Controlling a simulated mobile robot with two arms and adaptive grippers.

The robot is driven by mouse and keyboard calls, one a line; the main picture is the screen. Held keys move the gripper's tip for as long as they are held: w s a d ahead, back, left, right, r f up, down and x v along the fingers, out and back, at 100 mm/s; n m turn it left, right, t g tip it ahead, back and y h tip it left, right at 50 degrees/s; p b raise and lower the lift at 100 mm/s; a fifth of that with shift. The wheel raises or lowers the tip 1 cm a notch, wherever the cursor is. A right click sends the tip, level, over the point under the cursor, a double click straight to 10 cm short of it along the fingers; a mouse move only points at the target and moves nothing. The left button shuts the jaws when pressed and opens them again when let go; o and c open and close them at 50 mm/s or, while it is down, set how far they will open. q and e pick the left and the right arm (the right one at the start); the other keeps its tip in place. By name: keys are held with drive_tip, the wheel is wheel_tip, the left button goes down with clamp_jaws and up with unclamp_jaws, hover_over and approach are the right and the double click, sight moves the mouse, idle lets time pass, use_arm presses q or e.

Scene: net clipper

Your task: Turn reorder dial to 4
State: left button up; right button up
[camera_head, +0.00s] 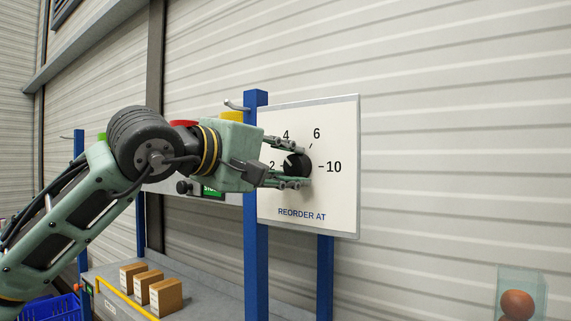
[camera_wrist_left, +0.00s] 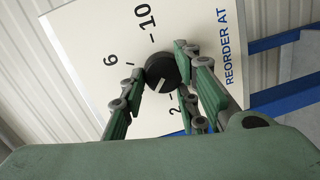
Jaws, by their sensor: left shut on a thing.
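The reorder dial (camera_head: 299,163) is a round black knob on a white panel (camera_head: 335,205) labelled "REORDER AT", with 2, 4, 6 and 10 visible around it. My left gripper (camera_head: 300,165) reaches in from the left and is shut on the dial, one finger above and one below in the head view. The dial (camera_wrist_left: 161,70) also shows between the fingers in the left wrist view. Its white pointer line there aims down and left, seemingly between 2 and 4. The 4 is hidden in that view, probably behind a finger. My right gripper is not in view.
Blue posts (camera_head: 256,270) carry the panel in front of a corrugated wall. Below left, several brown boxes (camera_head: 165,297) stand on a grey bench, with a blue crate (camera_head: 55,308) nearby. A clear case with a brown round object (camera_head: 517,304) is at lower right.

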use_arm(q)
drive_tip(key=shift+s+r+m, duration=0.15)
drive_tip(key=shift+r+m, duration=0.4)
drive_tip(key=shift+m, duration=0.85)
drive_tip(key=o, duration=0.8)
drive_tip(key=shift+c, duration=0.2)
drive_tip(key=shift+o, duration=1.3)
drive_tip(key=shift+d+f, duration=0.2)
drive_tip(key=shift+a+f, duration=0.1)
drive_tip(key=shift+a, duration=0.05)
drive_tip(key=shift+a, duration=0.1)
